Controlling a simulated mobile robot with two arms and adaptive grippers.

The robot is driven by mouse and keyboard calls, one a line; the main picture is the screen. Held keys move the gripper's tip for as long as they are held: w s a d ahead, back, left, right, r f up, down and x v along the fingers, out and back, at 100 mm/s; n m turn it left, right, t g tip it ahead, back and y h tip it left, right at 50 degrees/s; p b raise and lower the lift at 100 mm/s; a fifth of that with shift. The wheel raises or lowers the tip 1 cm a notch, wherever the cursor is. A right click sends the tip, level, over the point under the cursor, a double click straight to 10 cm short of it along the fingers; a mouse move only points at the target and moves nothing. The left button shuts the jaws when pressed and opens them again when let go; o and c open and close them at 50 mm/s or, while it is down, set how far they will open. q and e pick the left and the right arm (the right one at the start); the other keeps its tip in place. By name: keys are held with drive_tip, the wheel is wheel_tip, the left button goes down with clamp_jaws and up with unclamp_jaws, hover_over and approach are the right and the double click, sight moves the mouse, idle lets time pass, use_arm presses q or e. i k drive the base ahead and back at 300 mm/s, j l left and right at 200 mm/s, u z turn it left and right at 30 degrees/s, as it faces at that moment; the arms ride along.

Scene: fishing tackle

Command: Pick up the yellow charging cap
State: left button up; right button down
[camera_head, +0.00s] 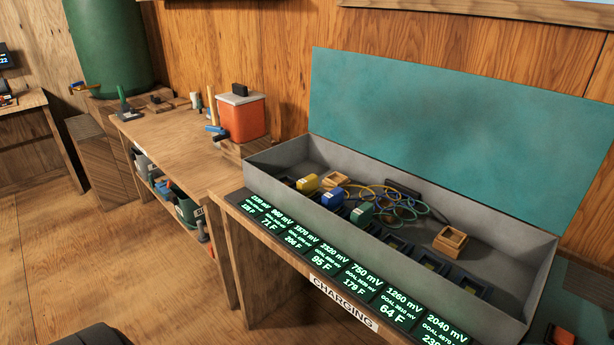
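The yellow charging cap (308,184) is a small yellow block with a pale label. It sits near the left end of the long grey charging box (270,183), by the front wall. A blue cap (332,198) and a green cap (361,213) sit to its right in the same row. Yellow, blue and green cables lie coiled behind them. Neither of my grippers shows in the head view. A dark rounded shape at the bottom left edge is cut off, and I cannot tell what it is.
The box's teal lid (455,130) stands open at the back. Wooden holders (450,240) sit inside. Green displays (322,262) and a CHARGING sign (343,302) line the front. An orange box (241,116) stands on the left workbench (172,140). The floor at left is clear.

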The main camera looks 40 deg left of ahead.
sight(308, 186)
drive_tip(key=u, duration=1.2)
drive_tip(key=i+j+u, duration=1)
drive_tip(key=i+u, duration=0.3)
drive_tip(key=k, duration=0.1)
